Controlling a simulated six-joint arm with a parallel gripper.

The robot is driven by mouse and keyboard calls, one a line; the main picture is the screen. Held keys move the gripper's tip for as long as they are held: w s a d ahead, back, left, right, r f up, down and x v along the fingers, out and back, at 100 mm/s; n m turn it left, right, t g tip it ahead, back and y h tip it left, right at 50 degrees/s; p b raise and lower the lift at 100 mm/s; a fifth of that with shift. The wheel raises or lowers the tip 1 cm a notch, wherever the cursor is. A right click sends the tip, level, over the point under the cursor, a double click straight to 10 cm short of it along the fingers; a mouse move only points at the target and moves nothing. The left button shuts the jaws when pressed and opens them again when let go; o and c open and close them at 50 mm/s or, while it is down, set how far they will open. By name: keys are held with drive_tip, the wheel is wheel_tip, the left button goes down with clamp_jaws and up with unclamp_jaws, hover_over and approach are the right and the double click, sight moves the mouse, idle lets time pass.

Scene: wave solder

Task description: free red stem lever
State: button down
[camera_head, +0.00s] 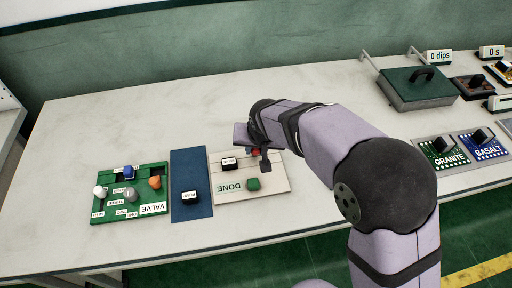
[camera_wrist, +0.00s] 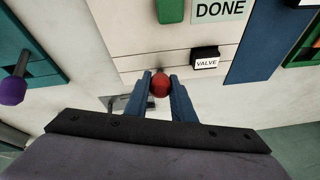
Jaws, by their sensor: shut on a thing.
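A red ball knob (camera_wrist: 160,86), which I take to be the top of the red stem lever, sits between the two blue fingers of my gripper (camera_wrist: 161,88) in the wrist view. The fingers are shut on it. Its stem is hidden below the knob. In the head view a bit of the red knob (camera_head: 256,152) shows beside my gripper (camera_head: 262,158), at the far right part of the cream DONE board (camera_head: 225,192). I cannot tell whether the stem still touches the board.
Left are a blue mat (camera_head: 188,165) with a black block and the green VALVE board (camera_head: 110,213) with several knobs. A lidded green box (camera_head: 415,88) stands right.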

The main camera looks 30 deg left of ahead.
drive_tip(key=shift+w+a+r+g+h+p, duration=0.25)
drive_tip(key=shift+r+p, duration=0.2)
drive_tip(key=shift+p, duration=0.7)
drive_tip(key=shift+w+a+g+h+p, duration=0.15)
drive_tip(key=shift+g+h+p, duration=0.2)
drive_tip(key=shift+p, duration=0.85)
drive_tip(key=w+a+g+h+p, duration=0.1)
drive_tip(key=p, duration=0.3)
drive_tip(key=shift+g+h+p, duration=0.3)
drive_tip(key=shift+h, duration=0.1)
drive_tip(key=shift+w+a+f, duration=0.1)
drive_tip(key=c, duration=1.5)
unclamp_jaws()
drive_tip(key=shift+r+b, duration=0.85)
drive_tip(key=shift+r, duration=2.8)
